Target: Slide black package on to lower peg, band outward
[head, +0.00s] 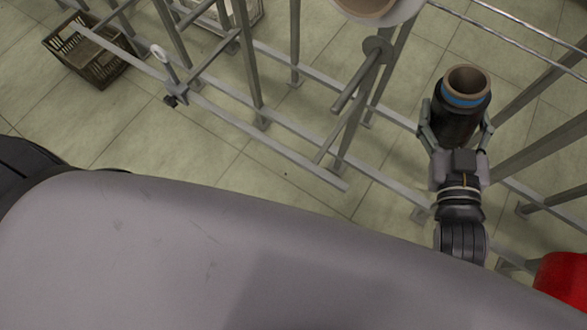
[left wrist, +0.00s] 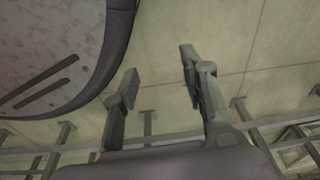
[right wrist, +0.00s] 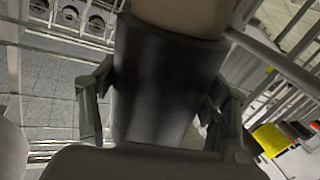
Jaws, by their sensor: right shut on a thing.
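The black package (head: 456,121) is a dark cylinder on a brown tube, with a blue band (head: 462,99) near its far end in the head view. My right gripper (head: 456,128) is shut on it from both sides; the package also fills the middle of the right wrist view (right wrist: 165,85). A bare peg (head: 357,82) sticks out from a rack post, left of the held package and apart from it. My left gripper (left wrist: 158,85) shows only in the left wrist view, open and empty above the floor.
A pale package (head: 378,8) sits at the top edge of the head view. Grey rack posts and rails (head: 250,60) cross the area. A dark crate (head: 85,55) is at the upper left. A red object (head: 563,280) is at the lower right.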

